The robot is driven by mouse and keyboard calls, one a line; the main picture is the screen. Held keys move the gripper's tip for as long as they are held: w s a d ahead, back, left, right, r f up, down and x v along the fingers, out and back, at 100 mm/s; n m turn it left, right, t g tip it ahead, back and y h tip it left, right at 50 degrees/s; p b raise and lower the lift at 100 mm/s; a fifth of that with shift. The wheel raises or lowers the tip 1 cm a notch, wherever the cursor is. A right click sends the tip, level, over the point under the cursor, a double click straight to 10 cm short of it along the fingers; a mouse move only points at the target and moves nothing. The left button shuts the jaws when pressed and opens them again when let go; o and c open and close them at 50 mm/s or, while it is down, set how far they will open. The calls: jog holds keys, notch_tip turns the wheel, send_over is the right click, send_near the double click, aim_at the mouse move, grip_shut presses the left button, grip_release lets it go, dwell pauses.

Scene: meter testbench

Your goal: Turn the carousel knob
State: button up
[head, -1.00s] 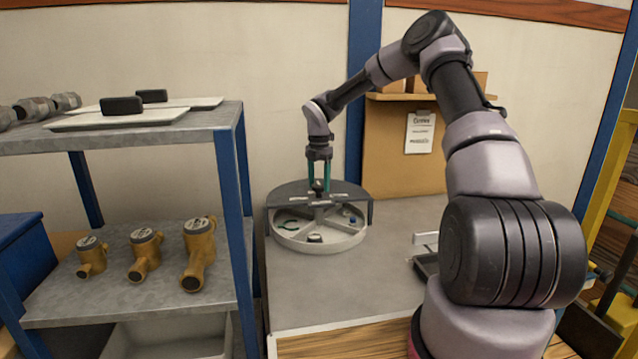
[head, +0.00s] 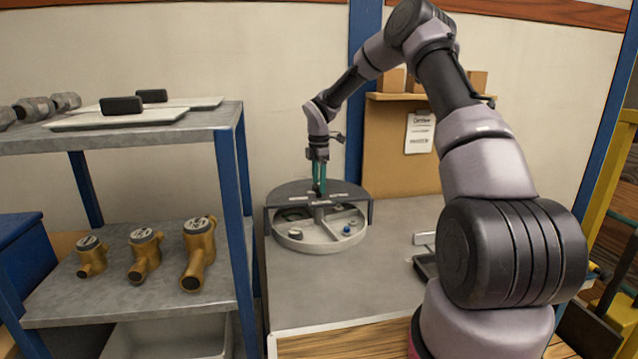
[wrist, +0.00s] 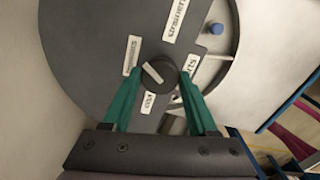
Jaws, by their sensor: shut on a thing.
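The carousel (head: 320,247) is a round pale grey tray split into compartments, with a dark grey cover (head: 285,192) over its back half. It stands at the back left of the bench. The knob (wrist: 154,76) is a small dark disc with a white pointer line on top, at the middle of the cover. My gripper (head: 319,192) points down onto it, shut on the knob with a green finger on each side. White labels lie around the knob, one reading "strainers" (wrist: 176,20).
A blue part (head: 346,230) and a dark round part (head: 295,234) lie in the front compartments. A metal shelf (head: 130,240) with brass meters stands close on the left. The grey bench top (head: 340,290) in front of the carousel is clear. A dark tray (head: 426,267) lies to the right.

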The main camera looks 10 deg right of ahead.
jog(key=m, duration=1.4)
jog(key=shift+m, duration=0.3)
jog(key=m, duration=0.3)
jog(key=shift+m, duration=0.3)
jog(key=m, duration=0.3)
jog(key=shift+m, duration=0.4)
jog(key=m, duration=0.4)
jog(key=shift+m, duration=1.5)
